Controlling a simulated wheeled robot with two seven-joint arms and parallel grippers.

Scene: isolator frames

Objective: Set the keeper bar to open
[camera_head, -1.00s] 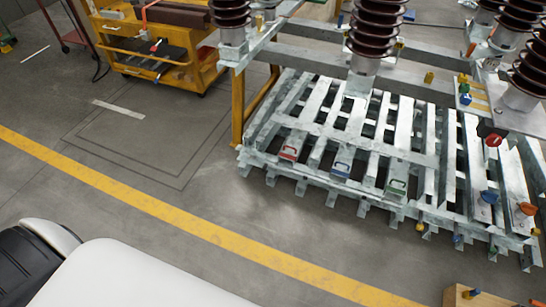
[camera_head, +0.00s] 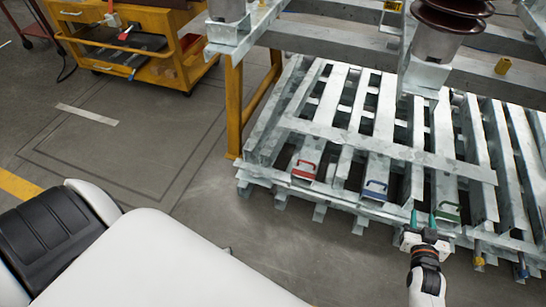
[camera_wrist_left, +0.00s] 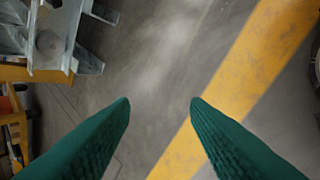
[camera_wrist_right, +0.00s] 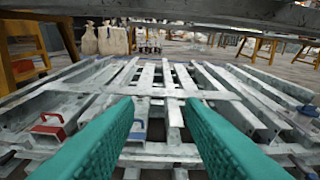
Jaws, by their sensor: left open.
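A galvanised slatted frame (camera_head: 400,150) lies low, with a flat cross bar (camera_head: 385,148) across its slats; I cannot tell for sure that this is the keeper bar. In the right wrist view, the red handle (camera_wrist_right: 47,130) is left of the teal fingers. My left gripper (camera_wrist_left: 160,102) is open and empty over the floor.
A yellow tool cart (camera_head: 140,45) stands at the back left. A yellow post (camera_head: 234,105) rises at the frame's left end. Steel beams and a brown insulator (camera_head: 440,40) hang over the slats. The grey floor (camera_head: 130,160) on the left is clear.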

